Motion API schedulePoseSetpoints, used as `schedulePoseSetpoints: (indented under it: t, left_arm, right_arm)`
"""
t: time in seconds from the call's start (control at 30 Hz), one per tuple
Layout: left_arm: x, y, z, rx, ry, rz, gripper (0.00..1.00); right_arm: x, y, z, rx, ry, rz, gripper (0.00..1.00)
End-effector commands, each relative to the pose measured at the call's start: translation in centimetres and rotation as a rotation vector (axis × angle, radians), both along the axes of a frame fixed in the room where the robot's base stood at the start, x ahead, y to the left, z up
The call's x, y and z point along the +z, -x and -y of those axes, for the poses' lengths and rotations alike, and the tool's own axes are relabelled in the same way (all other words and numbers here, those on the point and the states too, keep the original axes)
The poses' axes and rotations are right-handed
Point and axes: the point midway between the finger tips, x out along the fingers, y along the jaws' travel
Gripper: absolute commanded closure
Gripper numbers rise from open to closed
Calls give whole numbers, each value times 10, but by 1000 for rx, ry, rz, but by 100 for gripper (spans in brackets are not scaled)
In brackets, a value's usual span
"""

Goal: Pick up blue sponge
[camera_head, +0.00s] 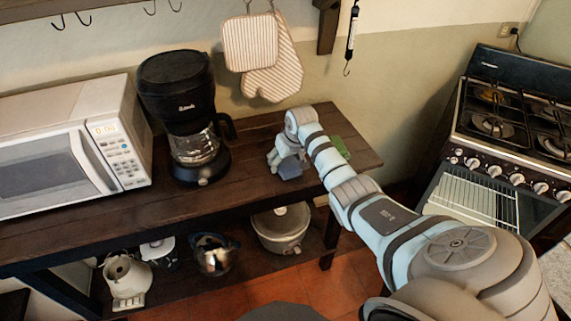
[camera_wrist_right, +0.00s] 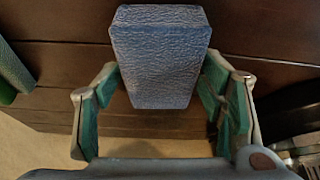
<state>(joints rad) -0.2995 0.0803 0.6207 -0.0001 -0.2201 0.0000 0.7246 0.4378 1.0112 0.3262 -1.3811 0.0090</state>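The blue sponge (camera_head: 290,167) is at the right part of the dark wooden counter, near its front edge. In the right wrist view the sponge (camera_wrist_right: 160,60) stands between the two fingers of my right gripper (camera_wrist_right: 160,85). Whether the sponge touches the counter is hard to tell. My left gripper is not in view.
A green object (camera_head: 340,147) lies to the right, partly behind my arm. A coffee maker (camera_head: 180,115) and a microwave (camera_head: 75,150) stand to the left. Striped mitts (camera_head: 262,55) hang above. A stove (camera_head: 500,140) is at right. A pot (camera_head: 281,230) is on the lower shelf.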

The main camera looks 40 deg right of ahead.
Motion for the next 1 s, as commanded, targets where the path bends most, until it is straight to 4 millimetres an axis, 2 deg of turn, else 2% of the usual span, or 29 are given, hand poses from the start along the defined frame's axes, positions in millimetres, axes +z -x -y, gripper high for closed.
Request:
schedulePoseSetpoints:
  t: [0.03,0.2,0.43,0.57,0.67,1.0]
  left_arm:
    - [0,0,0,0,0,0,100]
    - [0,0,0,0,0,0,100]
    - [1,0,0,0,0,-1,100]
    - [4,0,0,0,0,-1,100]
    - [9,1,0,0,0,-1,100]
    - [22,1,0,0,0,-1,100]
  right_arm:
    - [0,0,0,0,0,0,50]
    - [0,0,0,0,0,0,76]
    - [2,0,0,0,0,0,76]
    - [15,-1,0,0,0,2,76]
    - [35,-1,0,1,1,3,76]
    - [158,-1,0,-1,0,4,76]
